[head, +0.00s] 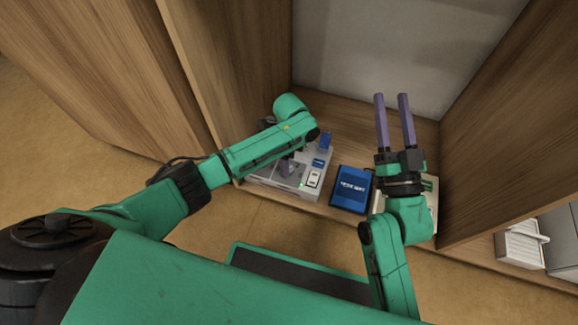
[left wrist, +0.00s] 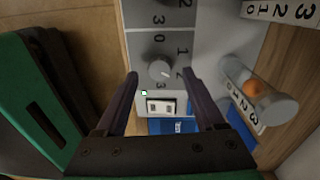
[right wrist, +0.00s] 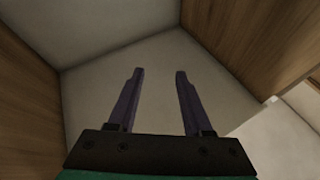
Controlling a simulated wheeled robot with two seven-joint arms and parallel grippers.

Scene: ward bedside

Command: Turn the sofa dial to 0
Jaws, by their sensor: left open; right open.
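A grey control panel (head: 262,184) stands on the shelf in the head view, partly hidden by my left arm. In the left wrist view a round grey dial (left wrist: 159,70) sits on it with numbers around. Its pale mark seems to point to the lower right; the exact number is unclear. I cannot read any "sofa" label. My left gripper (left wrist: 160,74) is open, its fingers on either side of the dial in that view; contact cannot be told. My right gripper (head: 392,98) is open and empty, raised over the right part of the shelf. It also shows in the right wrist view (right wrist: 156,73).
A white rocker switch (left wrist: 160,107) and a green light (left wrist: 144,93) sit below the dial. A clear tube with an orange ball (left wrist: 254,88) stands to its right. A blue box (head: 352,188) lies right of the panel. Wooden walls (head: 490,125) flank the shelf.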

